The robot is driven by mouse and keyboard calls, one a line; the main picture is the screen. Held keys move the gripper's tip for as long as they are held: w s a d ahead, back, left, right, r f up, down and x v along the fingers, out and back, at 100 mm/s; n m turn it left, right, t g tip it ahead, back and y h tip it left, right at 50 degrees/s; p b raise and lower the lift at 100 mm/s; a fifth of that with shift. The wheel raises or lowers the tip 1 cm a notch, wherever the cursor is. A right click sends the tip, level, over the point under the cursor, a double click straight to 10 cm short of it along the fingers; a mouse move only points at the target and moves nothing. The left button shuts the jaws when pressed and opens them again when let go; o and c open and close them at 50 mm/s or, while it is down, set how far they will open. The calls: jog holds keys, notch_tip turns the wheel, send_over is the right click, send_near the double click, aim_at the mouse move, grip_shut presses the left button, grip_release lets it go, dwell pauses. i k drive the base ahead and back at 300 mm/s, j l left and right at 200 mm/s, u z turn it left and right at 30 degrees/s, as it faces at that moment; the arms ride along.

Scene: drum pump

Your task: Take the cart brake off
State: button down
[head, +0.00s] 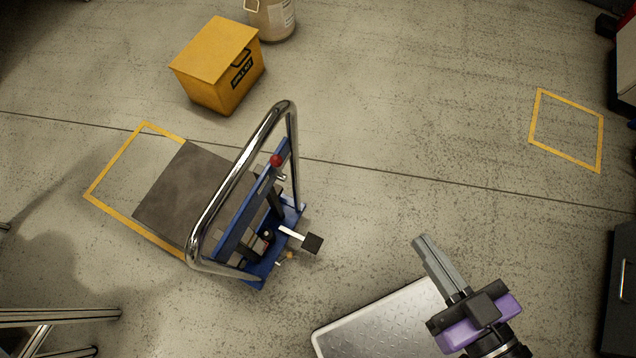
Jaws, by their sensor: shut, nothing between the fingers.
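The cart (178,200) has a dark flat deck, a blue upright frame and a chrome hoop handle (226,190). A red ball knob (276,160) sits on the upper part of the blue frame. A black pedal (312,243) on a pale arm sticks out low on the cart's right side; I cannot tell for sure whether it is the brake. My gripper (422,243) is shut and empty, to the right of the pedal and apart from the cart. The cart's wheels are hidden.
The deck lies partly over a yellow floor outline (112,166). A yellow spill kit box (220,65) and a pail (275,18) stand behind. A metal tread plate (370,325) lies below my gripper. Another yellow outline (566,130) is at right. The floor between is clear.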

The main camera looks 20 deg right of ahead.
aim_at(289, 256)
jog(key=i+l+z, duration=0.1)
jog(key=z, duration=0.3)
jog(key=l+z, duration=0.1)
jog(key=z, duration=0.3)
jog(key=i+z, duration=0.15)
jog(key=z, duration=0.3)
jog(key=i+z, duration=0.5)
jog(key=i, duration=0.3)
jog(key=i+l+u, duration=0.1)
jog(key=i, duration=0.6)
jog(key=u, duration=0.5)
jog(key=l+u, duration=0.1)
jog(key=u, duration=0.4)
jog(key=i+l+u, duration=0.1)
jog(key=u, duration=0.9)
jog(key=l+u, duration=0.1)
jog(key=u, duration=0.4)
jog(key=l+u, duration=0.1)
jog(key=u, duration=0.9)
jog(key=l+u, duration=0.1)
jog(key=u, duration=0.35)
jog(key=k+j, duration=0.05)
